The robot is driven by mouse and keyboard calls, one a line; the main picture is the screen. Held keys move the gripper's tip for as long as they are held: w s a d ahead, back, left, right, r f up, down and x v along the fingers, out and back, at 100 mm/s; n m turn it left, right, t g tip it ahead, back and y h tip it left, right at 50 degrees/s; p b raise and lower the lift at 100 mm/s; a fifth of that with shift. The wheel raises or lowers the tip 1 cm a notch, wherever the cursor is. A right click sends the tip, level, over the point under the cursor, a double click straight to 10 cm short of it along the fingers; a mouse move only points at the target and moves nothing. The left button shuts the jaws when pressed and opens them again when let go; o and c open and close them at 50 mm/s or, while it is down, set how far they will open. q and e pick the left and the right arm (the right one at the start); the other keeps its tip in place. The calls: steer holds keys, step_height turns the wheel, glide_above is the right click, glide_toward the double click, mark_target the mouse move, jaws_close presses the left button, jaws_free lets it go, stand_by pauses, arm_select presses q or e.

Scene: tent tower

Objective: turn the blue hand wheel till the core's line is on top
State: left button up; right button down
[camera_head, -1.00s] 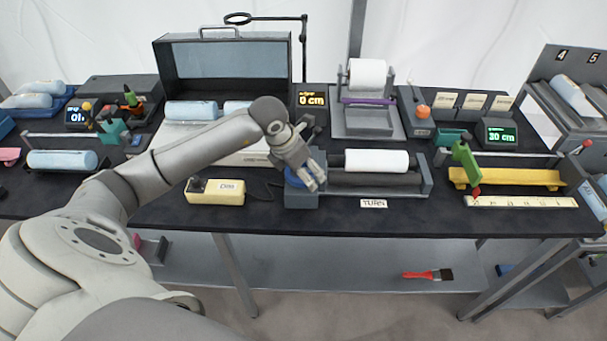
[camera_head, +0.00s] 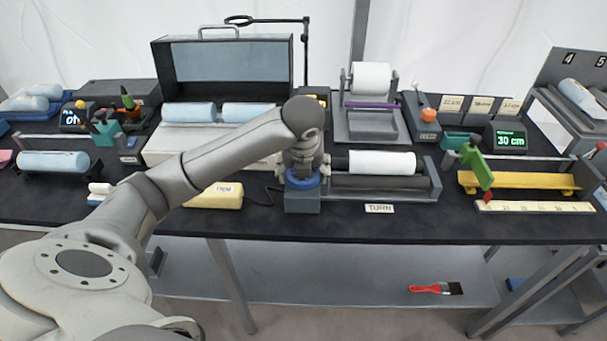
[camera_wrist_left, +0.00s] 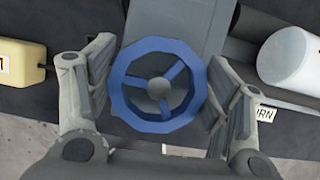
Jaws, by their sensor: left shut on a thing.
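In the head view my left gripper (camera_head: 302,168) points down over the wheel. The white core (camera_head: 381,162) lies on the dark rollers; I see no line on it. My right gripper is not in view.
A cream box (camera_head: 214,196) with a cable lies left of the wheel. A yellow trough (camera_head: 520,181) and a green clamp (camera_head: 475,165) stand to the right. An open grey case (camera_head: 225,75) stands behind. The table's front edge is close below the wheel.

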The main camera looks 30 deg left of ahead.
arm_select(q)
steer(key=shift+n+y, duration=0.3)
steer(key=shift+n, duration=0.4)
steer(key=shift+b, duration=0.3)
steer(key=o, duration=1)
steer(key=shift+v, duration=6)
steer(key=shift+w, duration=0.15)
